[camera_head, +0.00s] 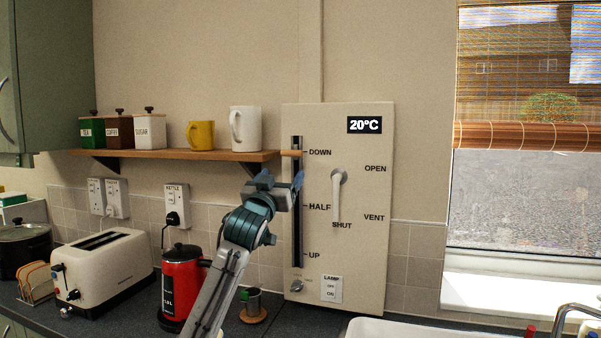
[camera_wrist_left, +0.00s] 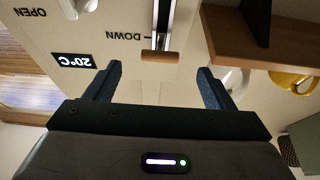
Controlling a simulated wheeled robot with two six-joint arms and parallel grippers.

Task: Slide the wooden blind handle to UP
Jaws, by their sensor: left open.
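The wooden blind handle (camera_head: 291,153) sits near the top of a dark vertical slot (camera_head: 297,225) on the cream wall panel (camera_head: 365,275), level with the DOWN label. HALF is marked midway and UP near the bottom of the slot. My left gripper (camera_head: 280,181) is open and empty, just below the handle in the head view. In the left wrist view, which is upside down, the handle (camera_wrist_left: 161,56) shows beyond the gap between the two open fingers (camera_wrist_left: 158,86), not touching them. My right gripper is not in view.
A wooden shelf (camera_head: 205,154) with mugs and canisters ends close to the handle's left. A white lever (camera_head: 337,195) is on the panel to the right. A red kettle (camera_head: 183,283) and a toaster (camera_head: 103,272) stand below. The window blind (camera_head: 520,135) hangs partway down.

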